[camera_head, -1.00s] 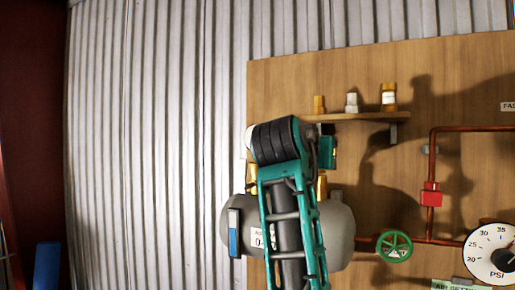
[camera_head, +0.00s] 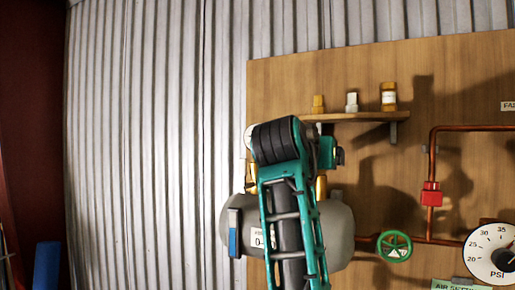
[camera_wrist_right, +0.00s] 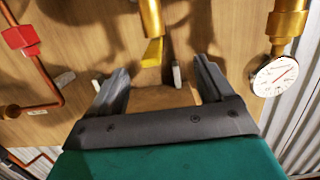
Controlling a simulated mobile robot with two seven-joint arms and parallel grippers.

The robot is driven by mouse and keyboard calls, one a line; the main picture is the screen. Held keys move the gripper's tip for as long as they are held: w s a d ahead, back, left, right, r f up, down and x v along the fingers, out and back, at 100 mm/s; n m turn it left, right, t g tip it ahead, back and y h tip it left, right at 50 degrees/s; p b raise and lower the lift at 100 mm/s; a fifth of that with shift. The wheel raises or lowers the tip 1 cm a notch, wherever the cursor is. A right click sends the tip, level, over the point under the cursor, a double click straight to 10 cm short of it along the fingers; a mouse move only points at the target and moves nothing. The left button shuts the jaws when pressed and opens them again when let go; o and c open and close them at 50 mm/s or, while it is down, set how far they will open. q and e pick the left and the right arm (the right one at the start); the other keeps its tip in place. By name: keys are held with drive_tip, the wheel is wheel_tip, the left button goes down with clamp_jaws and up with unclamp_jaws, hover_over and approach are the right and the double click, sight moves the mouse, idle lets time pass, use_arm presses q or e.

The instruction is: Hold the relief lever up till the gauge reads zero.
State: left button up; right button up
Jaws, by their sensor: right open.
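In the right wrist view, a yellow tab that looks like the relief lever (camera_wrist_right: 153,52) sticks out at the end of a brass fitting (camera_wrist_right: 151,18). My right gripper (camera_wrist_right: 160,82) is open, with one finger either side of the tab's line and clear gaps to both. A small white gauge (camera_wrist_right: 275,75) hangs on a brass stem at the right; I cannot read its value. In the head view my teal arm covers the lever and most of the grey tank's (camera_head: 335,235) middle. A larger PSI dial (camera_head: 490,253) is cut off at the right edge. My left gripper is not in view.
A wooden shelf (camera_head: 365,117) with several small fittings is on the board above the tank. A green handwheel (camera_head: 394,247), a copper pipe (camera_head: 433,165) and a red pipe fitting (camera_head: 431,193) are to the right. The corrugated wall (camera_head: 150,130) at left is bare.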

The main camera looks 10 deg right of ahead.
drive_tip(key=shift+o, duration=1.1)
drive_tip(key=f+b+v, duration=0.1)
drive_tip(key=v, duration=0.7)
drive_tip(key=shift+f, duration=0.15)
